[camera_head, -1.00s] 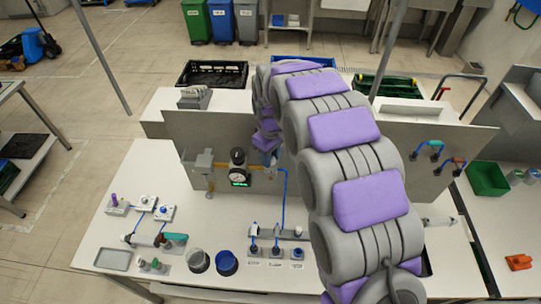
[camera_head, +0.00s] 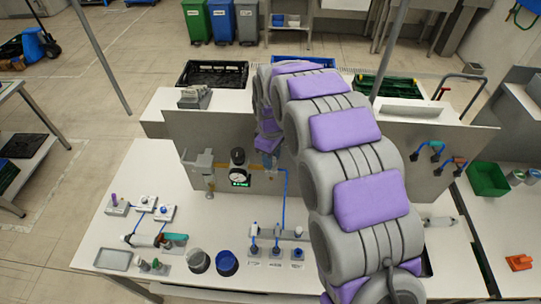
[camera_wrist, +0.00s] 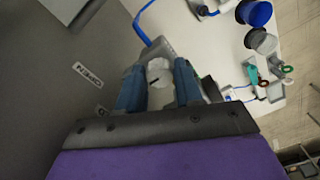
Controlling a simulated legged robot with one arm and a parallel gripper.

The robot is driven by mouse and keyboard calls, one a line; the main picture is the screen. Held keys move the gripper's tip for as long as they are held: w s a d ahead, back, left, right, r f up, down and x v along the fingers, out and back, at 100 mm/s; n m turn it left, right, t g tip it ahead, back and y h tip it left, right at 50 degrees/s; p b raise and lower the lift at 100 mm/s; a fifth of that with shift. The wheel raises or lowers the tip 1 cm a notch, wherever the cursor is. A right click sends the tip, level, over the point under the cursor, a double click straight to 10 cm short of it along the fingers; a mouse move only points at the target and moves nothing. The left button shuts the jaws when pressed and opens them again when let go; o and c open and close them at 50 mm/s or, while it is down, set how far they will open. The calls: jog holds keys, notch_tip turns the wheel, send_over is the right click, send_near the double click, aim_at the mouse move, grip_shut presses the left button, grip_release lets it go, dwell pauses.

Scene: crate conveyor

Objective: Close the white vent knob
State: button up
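The white knob (camera_wrist: 159,70) is a small pale round piece in the wrist view, at the tips of my gripper (camera_wrist: 160,78). One blue finger is on each side of it. The fingers are apart, but I cannot tell whether they touch the knob. In the head view my gripper (camera_head: 268,152) is at the upright grey panel (camera_head: 205,135), right of the round gauge (camera_head: 238,170). My arm and gripper hide the knob there.
A blue tube (camera_head: 285,190) runs down from the panel to a valve block (camera_head: 278,234) on the white table. Grey (camera_head: 198,261) and blue (camera_head: 227,263) cups stand left of it. A label (camera_wrist: 90,76) is on the panel beside my gripper.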

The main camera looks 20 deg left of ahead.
jog(key=o, duration=0.4)
jog(key=shift+w+a, duration=0.1)
jog(key=shift+r, duration=0.1)
jog(key=shift+r, duration=0.1)
notch_tip(320, 180, up, 17)
dwell(0.3)
dwell(0.4)
jog(key=s+d+f+m+b, duration=0.2)
jog(key=s+d+m+b, duration=0.15)
jog(key=s+d, duration=0.45)
jog(key=s+d+f+m+b, duration=0.2)
jog(key=s+d+f+m, duration=0.15)
jog(key=d, duration=0.95)
jog(key=s+d+f+m+b, duration=0.2)
jog(key=s+d+f, duration=0.1)
jog(key=s, duration=0.4)
jog(key=s+d+f+m+g+b, duration=0.1)
jog(key=s+d+f+m, duration=0.2)
jog(key=s+f, duration=0.2)
jog(key=s+d+f+m+b, duration=0.2)
jog(key=s+d+f+m, duration=0.1)
jog(key=s, duration=0.7)
jog(key=shift+s+d+f+g+b, duration=0.2)
jog(key=shift+d+f+g+b, duration=0.15)
jog(key=shift+d+f, duration=0.2)
